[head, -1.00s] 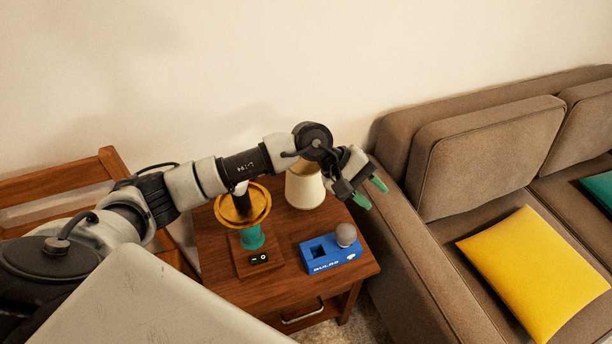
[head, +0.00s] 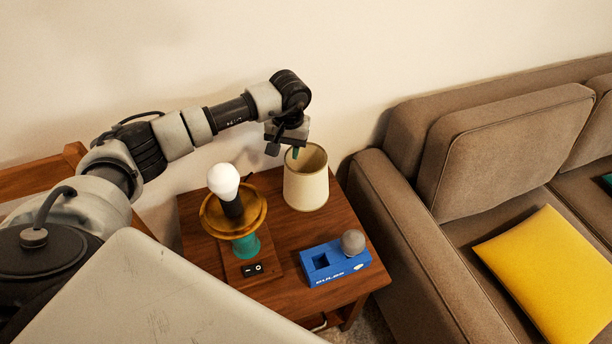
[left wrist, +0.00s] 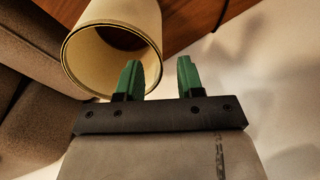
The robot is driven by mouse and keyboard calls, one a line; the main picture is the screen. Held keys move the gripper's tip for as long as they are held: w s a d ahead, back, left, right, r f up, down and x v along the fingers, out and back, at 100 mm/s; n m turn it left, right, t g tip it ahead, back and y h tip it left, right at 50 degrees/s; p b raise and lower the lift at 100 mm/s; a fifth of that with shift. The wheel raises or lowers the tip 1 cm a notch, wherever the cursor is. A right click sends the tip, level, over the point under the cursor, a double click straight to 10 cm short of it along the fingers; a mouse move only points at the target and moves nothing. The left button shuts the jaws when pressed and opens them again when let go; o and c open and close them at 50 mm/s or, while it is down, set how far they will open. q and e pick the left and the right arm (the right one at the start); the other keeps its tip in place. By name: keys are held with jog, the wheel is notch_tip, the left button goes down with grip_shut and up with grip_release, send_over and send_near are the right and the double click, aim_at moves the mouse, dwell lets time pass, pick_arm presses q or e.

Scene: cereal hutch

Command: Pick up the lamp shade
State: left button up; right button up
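The cream lamp shade (head: 306,188) stands upright, open end up, on the back right of the wooden side table, and shows in the left wrist view (left wrist: 150,22). My left gripper (head: 296,153) points down over the shade's rim. In the left wrist view my gripper (left wrist: 157,78) is open and empty: one green finger overlaps the shade's opening, the other is outside its edge. Whether a finger touches the shade cannot be told. The lamp base (head: 246,246), teal and brass with a white bulb (head: 223,180), stands to the left. My right gripper is out of view.
A blue bulb box (head: 335,265) with a grey bulb (head: 353,242) sits at the front right of the side table (head: 290,294). A brown sofa (head: 405,235) with a yellow cushion (head: 540,262) stands close on the right. The wall is behind.

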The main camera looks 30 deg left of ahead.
pick_arm(q)
notch_tip(320, 180, down, 6)
jog(key=shift+a, duration=0.15)
grip_shut()
dwell(0.3)
